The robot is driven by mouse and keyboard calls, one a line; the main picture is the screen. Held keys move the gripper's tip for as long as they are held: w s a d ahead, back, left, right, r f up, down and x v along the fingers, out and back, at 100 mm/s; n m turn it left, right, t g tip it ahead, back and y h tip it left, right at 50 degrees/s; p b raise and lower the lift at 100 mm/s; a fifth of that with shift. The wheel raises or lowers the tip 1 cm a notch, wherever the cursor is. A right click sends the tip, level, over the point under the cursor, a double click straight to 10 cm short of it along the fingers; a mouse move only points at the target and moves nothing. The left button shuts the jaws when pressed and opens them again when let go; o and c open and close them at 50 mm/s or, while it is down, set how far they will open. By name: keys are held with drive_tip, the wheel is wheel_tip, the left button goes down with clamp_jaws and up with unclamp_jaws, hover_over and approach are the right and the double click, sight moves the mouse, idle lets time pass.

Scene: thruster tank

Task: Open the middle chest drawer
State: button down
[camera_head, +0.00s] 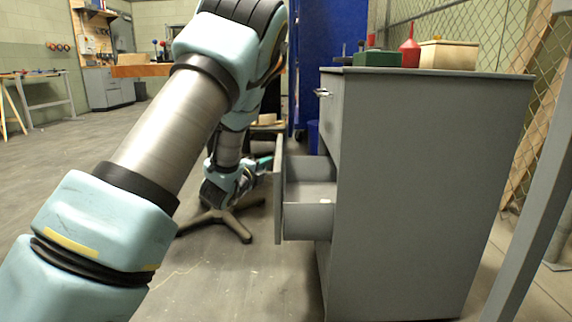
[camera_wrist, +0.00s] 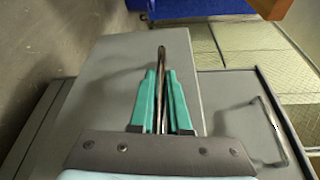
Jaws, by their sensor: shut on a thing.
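The grey chest (camera_head: 425,180) stands at the right in the head view. Its middle drawer (camera_head: 307,221) is pulled well out below the closed top drawer, and its inside shows. My gripper (camera_head: 264,162) is at the outer face of the drawer front (camera_head: 279,190), partly hidden behind my arm. In the wrist view my gripper's teal fingers (camera_wrist: 161,78) are shut on the middle drawer's handle (camera_wrist: 161,55), a thin dark bar. The drawer front (camera_wrist: 115,65) lies behind the fingers. The top drawer's handle (camera_wrist: 270,130) is at the right.
A small pale thing (camera_head: 325,201) lies in the open drawer. A green box (camera_head: 379,59), a red funnel-topped container (camera_head: 410,52) and a tan box (camera_head: 448,54) stand on the chest. A dark star-shaped stand base (camera_head: 225,218) is on the floor beyond my arm. Floor at the left is clear.

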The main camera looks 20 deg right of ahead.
drive_tip(key=w+a, duration=0.3)
drive_tip(key=a, duration=0.3)
drive_tip(key=shift+a, duration=0.3)
drive_tip(key=shift+f, duration=0.1)
drive_tip(key=c, duration=0.9)
unclamp_jaws()
drive_tip(key=p+v, duration=0.3)
drive_tip(key=v, duration=0.8)
drive_tip(key=shift+p, duration=0.3)
drive_tip(key=shift+w, duration=0.1)
